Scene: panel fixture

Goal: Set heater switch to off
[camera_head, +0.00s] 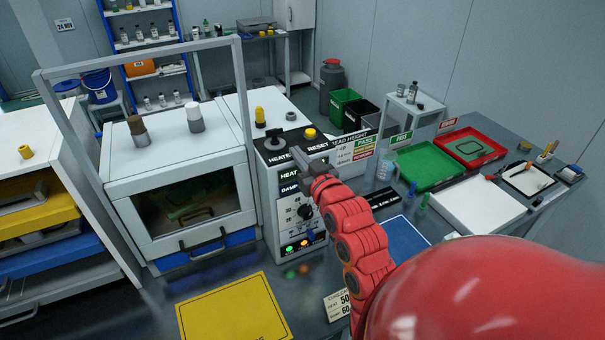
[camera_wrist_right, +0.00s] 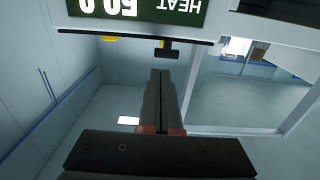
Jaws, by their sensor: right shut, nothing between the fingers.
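The heater switch (camera_head: 273,140) is a black knob on the top of the control box, behind the label beginning "HEATE". My right arm comes in from the lower right, and its gripper (camera_head: 296,153) is just right of the switch, in front of the yellow reset button (camera_head: 310,133). In the right wrist view the right gripper (camera_wrist_right: 161,72) has its fingers together with nothing between them. A dark T-shaped knob (camera_wrist_right: 170,50), probably the heater switch, shows just beyond the fingertips, with a small gap in the picture. The switch's setting is not readable. My left gripper is out of view.
The control box front has a heat display (camera_wrist_right: 140,10), a dial and lit green and orange buttons. A glass-fronted white oven (camera_head: 180,170) stands left of it under a grey frame (camera_head: 240,90). Green (camera_head: 428,165) and red (camera_head: 470,148) trays lie right.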

